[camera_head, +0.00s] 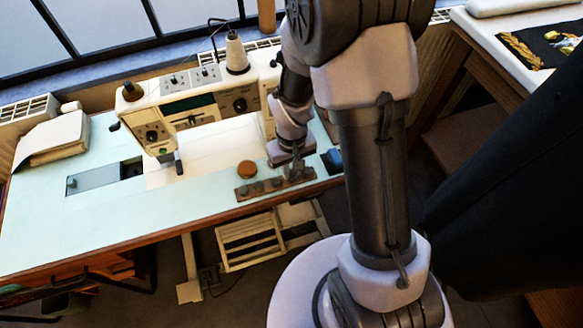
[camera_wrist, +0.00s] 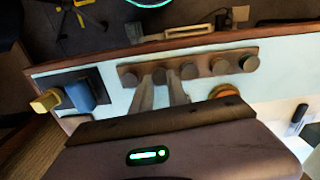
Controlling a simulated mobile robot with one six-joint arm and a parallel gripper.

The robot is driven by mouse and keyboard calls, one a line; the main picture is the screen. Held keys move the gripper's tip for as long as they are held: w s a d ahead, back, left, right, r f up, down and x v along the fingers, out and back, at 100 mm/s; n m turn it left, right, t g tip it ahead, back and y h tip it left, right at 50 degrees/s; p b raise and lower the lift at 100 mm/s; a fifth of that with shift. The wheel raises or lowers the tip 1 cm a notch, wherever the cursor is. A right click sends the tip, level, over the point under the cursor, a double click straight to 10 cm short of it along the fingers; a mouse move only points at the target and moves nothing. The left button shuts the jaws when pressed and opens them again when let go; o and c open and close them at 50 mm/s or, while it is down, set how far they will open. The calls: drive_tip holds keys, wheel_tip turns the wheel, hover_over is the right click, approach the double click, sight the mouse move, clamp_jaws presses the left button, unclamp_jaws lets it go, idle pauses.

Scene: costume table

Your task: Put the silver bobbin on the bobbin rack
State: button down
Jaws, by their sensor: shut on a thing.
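The bobbin rack (camera_head: 243,193) is a brown strip with a row of several round tops, near the front edge of the pale blue sewing table. It also shows in the wrist view (camera_wrist: 205,55). My gripper (camera_head: 294,174) is over the right part of the rack in the head view. In the wrist view, my gripper's fingertips (camera_wrist: 161,77) reach the rack, shut on a small, dull, round thing between them, which looks like the silver bobbin (camera_wrist: 160,75). The fingers hide part of it, and I cannot tell whether it touches the rack.
An orange-brown round thing (camera_head: 247,169) lies beside the rack. A blue block (camera_head: 333,159) stands to its right, with a yellow piece (camera_wrist: 46,101) near it in the wrist view. The sewing machine (camera_head: 165,112) stands behind. The table's left front is clear.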

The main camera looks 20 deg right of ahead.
drive_tip(key=shift+f, duration=0.1)
idle(0.3)
drive_tip(key=c, duration=1.2)
unclamp_jaws()
wheel_tip(320, 180, up, 17)
drive_tip(key=p, duration=0.7)
drive_tip(key=shift+r, duration=0.2)
drive_tip(key=s+a+r+m+t+y, duration=0.1)
drive_tip(key=s+a+r+m+t, duration=0.1)
drive_tip(key=s+r, duration=0.4)
drive_tip(key=s+a+r+m+t+y, duration=0.1)
drive_tip(key=s+r+m+t, duration=0.2)
drive_tip(key=s+r, duration=0.4)
wheel_tip(320, 180, up, 4)
drive_tip(key=shift+s+a+t+b, duration=0.15)
drive_tip(key=shift+a+t+b, duration=0.25)
